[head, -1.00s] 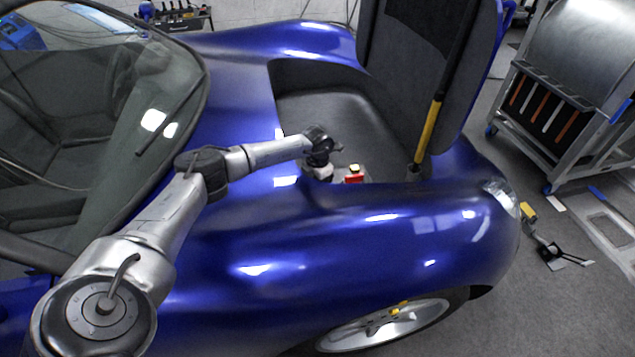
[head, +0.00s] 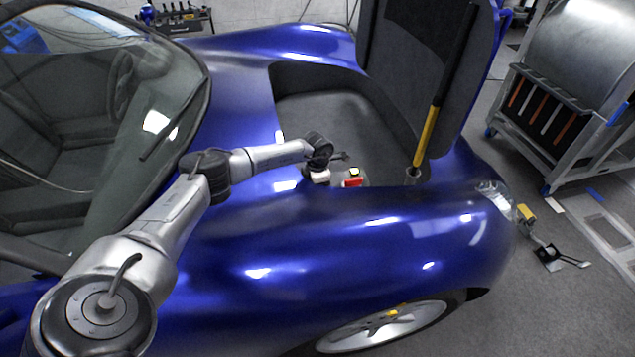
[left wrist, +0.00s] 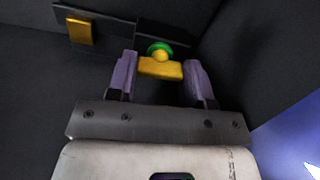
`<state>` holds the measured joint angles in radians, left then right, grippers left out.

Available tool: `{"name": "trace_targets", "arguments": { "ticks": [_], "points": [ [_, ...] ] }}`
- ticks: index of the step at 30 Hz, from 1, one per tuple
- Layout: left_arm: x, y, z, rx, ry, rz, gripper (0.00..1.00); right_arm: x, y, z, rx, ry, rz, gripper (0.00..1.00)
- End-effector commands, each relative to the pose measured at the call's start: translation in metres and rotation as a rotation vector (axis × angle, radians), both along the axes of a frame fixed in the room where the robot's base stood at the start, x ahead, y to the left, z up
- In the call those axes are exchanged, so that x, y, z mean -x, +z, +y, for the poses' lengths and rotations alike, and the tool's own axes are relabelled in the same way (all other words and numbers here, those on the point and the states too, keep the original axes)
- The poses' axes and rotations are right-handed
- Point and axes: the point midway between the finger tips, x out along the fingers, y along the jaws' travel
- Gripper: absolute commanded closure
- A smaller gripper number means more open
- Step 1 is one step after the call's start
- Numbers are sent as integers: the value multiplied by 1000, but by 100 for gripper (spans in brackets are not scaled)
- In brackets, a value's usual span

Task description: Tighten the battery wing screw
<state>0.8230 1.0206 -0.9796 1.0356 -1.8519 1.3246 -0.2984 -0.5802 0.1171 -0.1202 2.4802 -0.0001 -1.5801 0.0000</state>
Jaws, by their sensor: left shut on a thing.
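The battery wing screw (left wrist: 160,67) is yellow, with a green ring behind its round centre, and shows in the left wrist view between my fingers. My left gripper (left wrist: 161,72) has two purple fingers and is shut on the screw's wings, one finger at each end. In the head view my left gripper (head: 320,178) reaches down into the car's open front compartment. The wing screw cannot be made out there. My right gripper is in neither view.
A red block with a yellow top (head: 352,179) is just right of my gripper in the compartment. The blue fender (head: 330,235) lies under my arm. The raised lid (head: 415,75) and a yellow-and-black strut (head: 428,135) stand at the right. A yellow block (left wrist: 79,31) shows upper left in the wrist view.

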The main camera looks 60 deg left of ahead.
Motion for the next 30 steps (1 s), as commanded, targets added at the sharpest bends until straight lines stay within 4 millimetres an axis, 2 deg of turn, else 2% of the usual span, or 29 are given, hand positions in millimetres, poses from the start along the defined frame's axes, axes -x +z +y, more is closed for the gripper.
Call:
{"name": "trace_targets", "arguments": {
  "ticks": [6,15,16,18,23,30],
  "points": [
    [0,1,0,0,-105,0,77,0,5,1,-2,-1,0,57],
    [0,0,0,0,-111,-1,77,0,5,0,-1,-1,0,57],
    [0,0,0,0,-111,-1,50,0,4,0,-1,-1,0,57],
    [0,0,0,0,-111,-1,44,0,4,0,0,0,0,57],
    [0,0,0,0,-109,0,28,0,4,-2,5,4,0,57],
    [0,1,0,0,-108,0,28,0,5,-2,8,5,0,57]
  ]
}}
